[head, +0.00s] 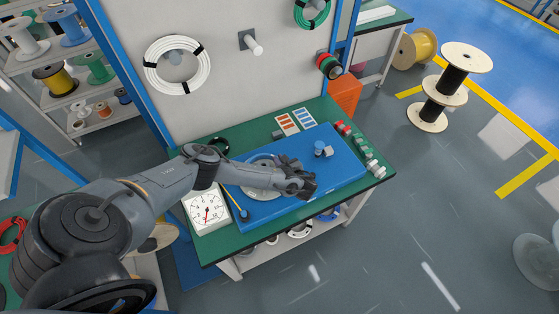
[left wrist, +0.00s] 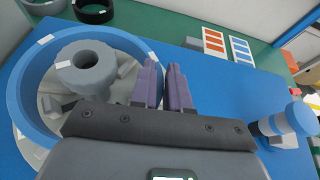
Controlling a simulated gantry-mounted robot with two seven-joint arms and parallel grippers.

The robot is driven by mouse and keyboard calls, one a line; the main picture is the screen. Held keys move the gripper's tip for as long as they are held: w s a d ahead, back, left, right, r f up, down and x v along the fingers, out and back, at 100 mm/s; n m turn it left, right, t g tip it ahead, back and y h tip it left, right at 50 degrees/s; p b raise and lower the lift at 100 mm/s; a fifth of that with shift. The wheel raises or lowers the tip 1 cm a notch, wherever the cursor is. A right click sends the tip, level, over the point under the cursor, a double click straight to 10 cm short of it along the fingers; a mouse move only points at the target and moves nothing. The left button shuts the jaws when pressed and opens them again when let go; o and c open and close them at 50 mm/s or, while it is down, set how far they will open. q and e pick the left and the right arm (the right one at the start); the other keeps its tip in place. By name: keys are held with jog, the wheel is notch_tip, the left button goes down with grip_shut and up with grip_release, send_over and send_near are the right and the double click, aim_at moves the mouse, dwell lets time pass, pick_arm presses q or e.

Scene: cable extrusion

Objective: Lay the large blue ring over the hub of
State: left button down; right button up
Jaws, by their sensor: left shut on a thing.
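The large blue ring (left wrist: 30,92) shows in the left wrist view around a grey hub (left wrist: 86,66) with a hole in its top. The hub rises from a pale grey round base (left wrist: 45,140) on a blue plate. I cannot tell whether the ring rests on the base or hangs above it. My left gripper (left wrist: 164,82) is shut on the ring's right side, with its purple fingers close together. In the head view my left gripper (head: 289,168) is over the blue plate (head: 345,168), and the arm hides much of the ring and hub. My right gripper is not in view.
A blue-capped post (head: 320,149) stands on the plate, right of my gripper. A dial gauge (head: 207,209) is at the bench's left front. Colour cards (head: 296,121) and a black ring (head: 218,146) lie at the back. Red, green and white pieces (head: 359,149) line the right edge.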

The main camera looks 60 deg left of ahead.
pick_arm(q)
jog(key=shift+f, duration=0.4)
dwell(0.4)
jog(key=c, duration=1)
grip_release()
jog(key=shift+c, duration=0.2)
notch_tip(320, 180, up, 8)
jog(key=p, duration=0.7)
jog(key=shift+p, duration=0.3)
